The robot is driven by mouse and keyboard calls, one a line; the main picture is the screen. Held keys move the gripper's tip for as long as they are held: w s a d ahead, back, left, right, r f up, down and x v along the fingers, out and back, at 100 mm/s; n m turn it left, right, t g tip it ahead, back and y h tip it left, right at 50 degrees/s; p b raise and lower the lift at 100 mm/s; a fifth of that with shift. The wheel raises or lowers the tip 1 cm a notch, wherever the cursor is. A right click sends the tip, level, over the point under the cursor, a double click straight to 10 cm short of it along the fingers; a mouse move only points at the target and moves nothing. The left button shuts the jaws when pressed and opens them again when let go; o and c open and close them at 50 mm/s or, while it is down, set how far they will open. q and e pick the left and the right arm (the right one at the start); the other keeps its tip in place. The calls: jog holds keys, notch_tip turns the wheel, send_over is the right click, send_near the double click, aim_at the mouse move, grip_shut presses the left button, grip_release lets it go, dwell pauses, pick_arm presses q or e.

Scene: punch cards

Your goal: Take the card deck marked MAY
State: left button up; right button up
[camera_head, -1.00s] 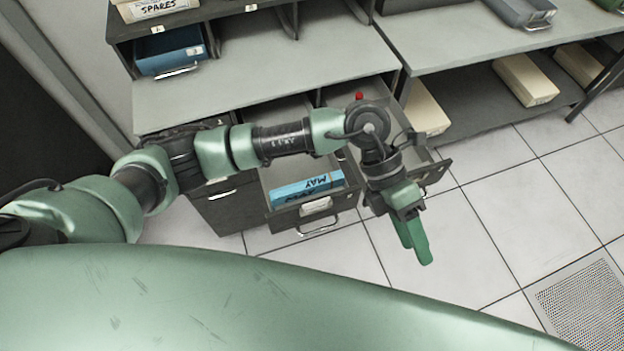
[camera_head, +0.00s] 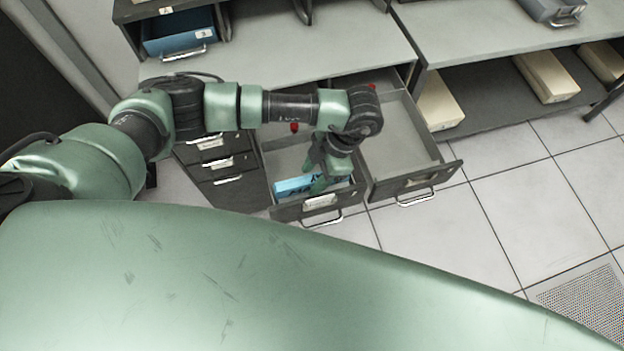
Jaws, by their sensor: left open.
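The blue card deck marked MAY (camera_head: 290,186) lies in an open drawer (camera_head: 272,211) of the dark cabinet. Its lettering is now partly hidden by my left gripper. My left gripper (camera_head: 316,180) points down into this drawer at the deck, its green fingers open. I cannot tell whether the fingers touch the deck or stand around it. My right gripper is not in view.
Shut drawers (camera_head: 222,163) are on the left. Cream boxes (camera_head: 547,75) sit on the low shelf at right. The tiled floor in front is clear.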

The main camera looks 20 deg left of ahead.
pick_arm(q)
jog(key=shift+a+f, duration=0.1)
jog(key=shift+f, duration=0.4)
jog(key=shift+s, duration=0.1)
grip_shut()
jog(key=shift+r, duration=0.15)
